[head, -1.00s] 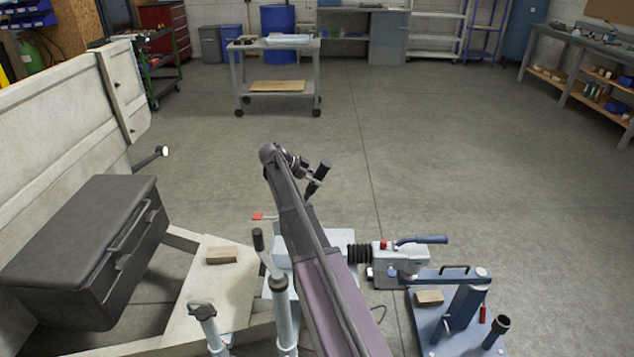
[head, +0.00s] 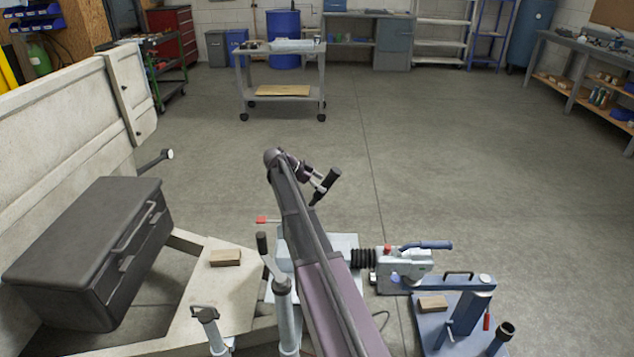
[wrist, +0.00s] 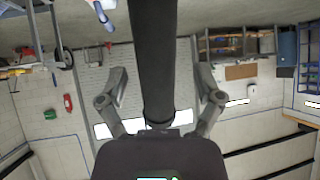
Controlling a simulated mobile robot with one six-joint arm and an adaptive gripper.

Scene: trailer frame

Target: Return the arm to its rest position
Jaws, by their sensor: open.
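My gripper (wrist: 162,78) shows in the wrist view with its two grey fingers spread apart. A dark round shaft fills the space between them in the picture; I cannot tell whether it lies between the fingers or behind them, and neither finger visibly touches it. In the head view my arm reaches up and away from the bottom centre, over the trailer coupling.
The trailer coupling (head: 405,268) with its blue handle lies right of my arm. A blue stand (head: 430,325) is at lower right. A black box (head: 85,245) and a wooden block (head: 226,258) sit at left. A cart (head: 283,95) stands far back; the floor between is clear.

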